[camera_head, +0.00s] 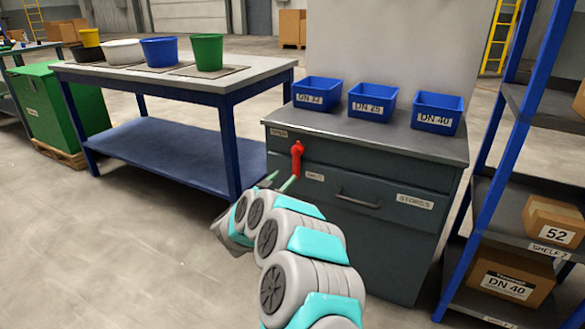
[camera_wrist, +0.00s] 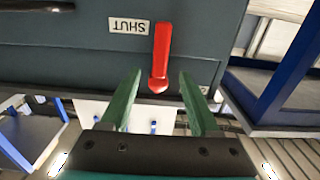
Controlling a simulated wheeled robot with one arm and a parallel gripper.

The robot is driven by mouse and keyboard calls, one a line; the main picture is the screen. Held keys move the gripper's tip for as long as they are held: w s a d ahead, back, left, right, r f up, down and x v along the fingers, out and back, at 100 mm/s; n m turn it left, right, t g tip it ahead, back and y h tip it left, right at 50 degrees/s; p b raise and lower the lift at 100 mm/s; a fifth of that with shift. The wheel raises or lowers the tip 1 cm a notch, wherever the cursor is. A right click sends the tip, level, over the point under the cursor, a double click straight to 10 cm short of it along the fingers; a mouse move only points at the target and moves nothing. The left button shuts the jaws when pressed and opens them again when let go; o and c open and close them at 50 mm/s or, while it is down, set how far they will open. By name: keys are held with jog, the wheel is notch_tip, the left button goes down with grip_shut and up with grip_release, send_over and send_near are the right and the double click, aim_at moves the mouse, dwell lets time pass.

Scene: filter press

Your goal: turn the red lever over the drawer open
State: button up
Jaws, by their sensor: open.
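The red lever (camera_head: 296,160) is on the upper left of the grey cabinet's front, above and left of the drawer (camera_head: 385,207). It points straight down, beside the SHUT label (camera_head: 315,177). The OPEN label (camera_head: 279,133) is above, to its left. The wrist view is upside down and shows the lever (camera_wrist: 162,50) with its rounded hub end toward my gripper. My gripper (camera_head: 281,181) is open and empty in front of the lever. In the wrist view its green fingers (camera_wrist: 160,78) flank the hub end; I see no contact.
Blue bins (camera_head: 373,102) stand on the cabinet top (camera_head: 400,140). A blue-legged workbench (camera_head: 180,80) with buckets is at left. A shelf rack (camera_head: 505,190) with cartons is close at right. The floor (camera_head: 130,250) in front is clear.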

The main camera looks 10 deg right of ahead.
aim_at(295, 166)
jog(key=shift+x, duration=3.65)
grip_shut()
